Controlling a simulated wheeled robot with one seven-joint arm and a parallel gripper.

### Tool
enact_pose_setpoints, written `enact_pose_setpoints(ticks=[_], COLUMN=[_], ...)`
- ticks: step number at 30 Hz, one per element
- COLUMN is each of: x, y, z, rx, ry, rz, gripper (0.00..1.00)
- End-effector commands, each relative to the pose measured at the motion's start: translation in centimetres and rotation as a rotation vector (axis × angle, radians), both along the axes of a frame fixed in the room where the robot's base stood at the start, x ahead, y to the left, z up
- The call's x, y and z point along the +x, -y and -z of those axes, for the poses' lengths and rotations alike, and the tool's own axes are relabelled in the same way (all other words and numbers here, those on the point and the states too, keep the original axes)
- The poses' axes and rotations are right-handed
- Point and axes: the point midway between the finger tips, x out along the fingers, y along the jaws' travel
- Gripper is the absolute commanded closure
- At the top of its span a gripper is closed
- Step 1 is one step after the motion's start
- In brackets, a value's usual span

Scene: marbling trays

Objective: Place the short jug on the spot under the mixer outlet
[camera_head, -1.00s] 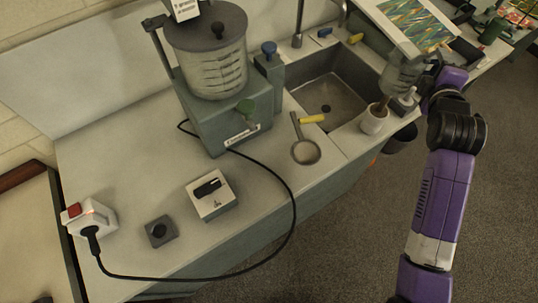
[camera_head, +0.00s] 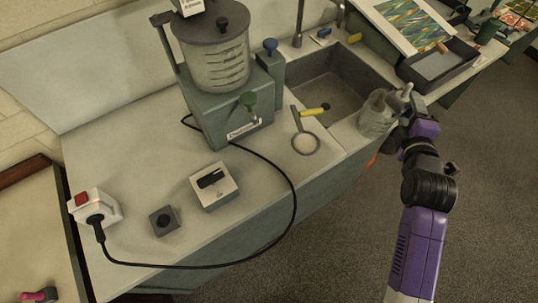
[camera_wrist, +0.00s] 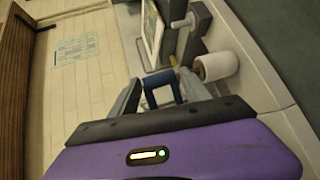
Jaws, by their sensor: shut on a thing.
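A clear, greyish short jug (camera_head: 375,117) is in my gripper (camera_head: 402,103) at the sink's front right corner in the head view. My gripper is shut on its right side; the exact grip is hard to make out. The wrist view shows my fingers (camera_wrist: 160,92) around a dark blue loop, perhaps the jug's handle. The spot under the outlet is not clearly visible.
A round strainer (camera_head: 305,143) and a yellow-handled tool (camera_head: 314,111) lie between mixer and sink (camera_head: 335,85). A tray (camera_head: 438,65) is beyond the sink.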

Motion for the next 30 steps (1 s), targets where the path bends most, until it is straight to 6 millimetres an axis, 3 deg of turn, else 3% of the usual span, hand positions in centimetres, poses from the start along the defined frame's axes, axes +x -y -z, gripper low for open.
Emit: enact_pose_setpoints(ticks=[9,18,22,30], x=[-8.6,-14.5,-16.5,-16.4], y=[-6.5,-10.7,-12.2,-12.1], z=[9.3,15.6,17.8,17.6], rx=[0.001,0.000,-0.001,-0.002], ry=[-0.010,-0.006,-0.005,0.001], rz=[-0.104,-0.173,-0.197,-0.195], gripper=[1.00,1.00,1.00,1.00])
